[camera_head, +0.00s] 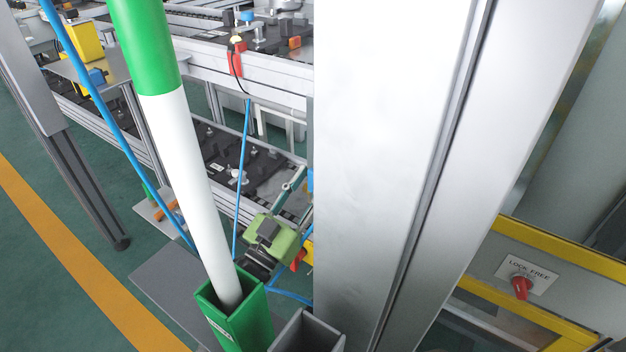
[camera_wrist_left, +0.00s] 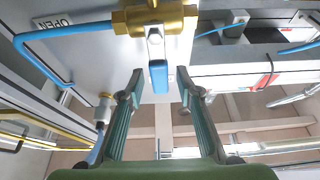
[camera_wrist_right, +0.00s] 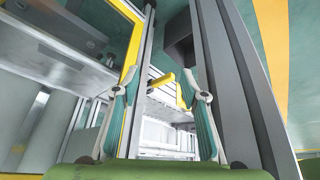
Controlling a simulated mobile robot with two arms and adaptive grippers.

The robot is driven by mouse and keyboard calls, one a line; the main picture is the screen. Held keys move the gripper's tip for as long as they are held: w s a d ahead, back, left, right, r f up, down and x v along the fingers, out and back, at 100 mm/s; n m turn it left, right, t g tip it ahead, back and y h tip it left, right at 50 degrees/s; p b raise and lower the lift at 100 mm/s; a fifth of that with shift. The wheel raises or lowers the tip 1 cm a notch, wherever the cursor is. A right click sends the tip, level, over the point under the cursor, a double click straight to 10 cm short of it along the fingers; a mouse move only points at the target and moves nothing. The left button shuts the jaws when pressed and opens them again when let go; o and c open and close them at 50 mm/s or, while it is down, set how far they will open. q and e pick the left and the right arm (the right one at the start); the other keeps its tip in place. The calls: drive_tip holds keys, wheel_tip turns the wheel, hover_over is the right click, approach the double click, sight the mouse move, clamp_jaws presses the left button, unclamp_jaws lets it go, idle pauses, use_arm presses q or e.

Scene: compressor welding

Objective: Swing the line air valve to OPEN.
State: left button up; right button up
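In the left wrist view a brass valve body (camera_wrist_left: 155,18) sits on a pale plate at the top. Its lever with a blue grip (camera_wrist_left: 158,77) points down in the picture. An OPEN label (camera_wrist_left: 52,23) is at the upper left of the plate. My left gripper (camera_wrist_left: 160,75) is open, with the lever's end between its fingertips and gaps on both sides. My right gripper (camera_wrist_right: 160,73) is open and empty in the right wrist view. In the head view the valve is not visible; a green gripper body (camera_head: 284,240) shows partly behind a column, its side unclear.
A wide silver column (camera_head: 390,150) blocks the middle of the head view. A green and white post (camera_head: 195,170) stands in a green socket. A red LOCK FREE knob (camera_head: 521,286) is at the right. Blue air hoses (camera_wrist_left: 70,35) run beside the valve. Metal profiles (camera_wrist_right: 215,70) stand close to my right gripper.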

use_arm(q)
drive_tip(key=shift+w+d+r, duration=0.25)
drive_tip(key=shift+w+d, duration=0.05)
drive_tip(key=shift+w, duration=0.15)
use_arm(e)
drive_tip(key=shift+w+a+r, duration=0.15)
drive_tip(key=shift+w, duration=0.3)
use_arm(q)
clamp_jaws()
drive_tip(key=shift+s+d+f+m+g+h+p, duration=0.2)
drive_tip(key=shift+s+d+m+g+h+p, duration=0.3)
drive_tip(key=shift+m, duration=1.15)
drive_tip(key=shift+s+d+f+m+g+h+p, duration=0.3)
drive_tip(key=shift+d+m+g+h, duration=0.4)
drive_tip(key=shift+m, duration=1)
drive_tip(key=shift+s+d+f+m+g+h+p, duration=0.2)
drive_tip(key=shift+d+m+g+h+p, duration=0.45)
drive_tip(key=shift+m, duration=1)
use_arm(e)
drive_tip(key=shift+s+d+r+g, duration=0.1)
drive_tip(key=shift+s+d+g, duration=0.2)
drive_tip(key=shift+s, duration=0.6)
drive_tip(key=shift+s+d+r+g, duration=0.1)
drive_tip(key=shift+s+d+g, duration=0.2)
drive_tip(key=shift+s, duration=0.55)
drive_tip(key=shift+s+d+g, duration=0.15)
drive_tip(key=shift+s+g, duration=0.25)
drive_tip(key=shift+s, duration=0.5)
use_arm(q)
drive_tip(key=shift+a+y, duration=0.25)
